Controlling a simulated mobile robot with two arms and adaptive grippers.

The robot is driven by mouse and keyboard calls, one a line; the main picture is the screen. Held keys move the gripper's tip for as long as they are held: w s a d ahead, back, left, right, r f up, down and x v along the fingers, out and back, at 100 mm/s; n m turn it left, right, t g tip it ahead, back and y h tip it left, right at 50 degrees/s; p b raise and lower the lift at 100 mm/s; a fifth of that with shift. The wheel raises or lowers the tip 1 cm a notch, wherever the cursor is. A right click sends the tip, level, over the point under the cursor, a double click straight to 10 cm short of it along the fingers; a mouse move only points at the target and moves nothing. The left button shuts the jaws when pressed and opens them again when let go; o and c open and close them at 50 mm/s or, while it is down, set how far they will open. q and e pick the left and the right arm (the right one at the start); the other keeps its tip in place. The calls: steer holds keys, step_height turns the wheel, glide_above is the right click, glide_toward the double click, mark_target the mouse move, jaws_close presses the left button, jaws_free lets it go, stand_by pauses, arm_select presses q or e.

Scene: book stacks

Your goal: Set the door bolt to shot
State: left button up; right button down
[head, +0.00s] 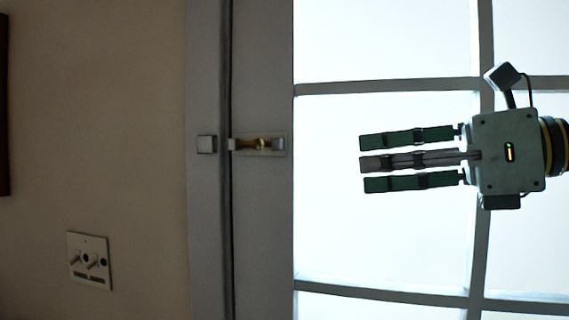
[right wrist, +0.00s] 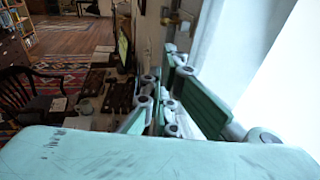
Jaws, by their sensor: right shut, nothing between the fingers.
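The door bolt (head: 257,145) is a small brass bar on a pale plate, mounted near the left edge of the grey door (head: 262,230). Its brass part lies between two light brackets. A square keeper (head: 207,145) sits on the door frame to the left, and no bar shows across the gap between them. My right gripper (head: 362,163) is to the right of the bolt, its fingers pointing left, clear of it and empty. In the right wrist view its green fingers (right wrist: 165,110) show close together, with a small brass fitting (right wrist: 178,18) beyond them. My left gripper is not in view.
Bright glass panes (head: 385,235) with grey bars are behind my right gripper. A switch plate (head: 90,260) is on the beige wall at lower left. The right wrist view shows a dark wooden chair (right wrist: 35,95), bookshelves (right wrist: 15,30) and open floor.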

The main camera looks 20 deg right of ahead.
steer(key=p+x, duration=0.2)
steer(key=x, duration=0.2)
steer(key=p+x, duration=0.2)
steer(key=x, duration=0.3)
steer(key=r+p+x, duration=0.1)
steer(key=p+x, duration=0.1)
steer(key=x, duration=0.2)
steer(key=shift+w+a, duration=0.3)
steer(key=shift+w, duration=0.1)
steer(key=w+a, duration=0.1)
steer(key=a, duration=0.1)
steer(key=w+a, duration=0.1)
steer(key=a, duration=0.1)
steer(key=shift+w, duration=0.25)
steer(key=shift+f, duration=0.1)
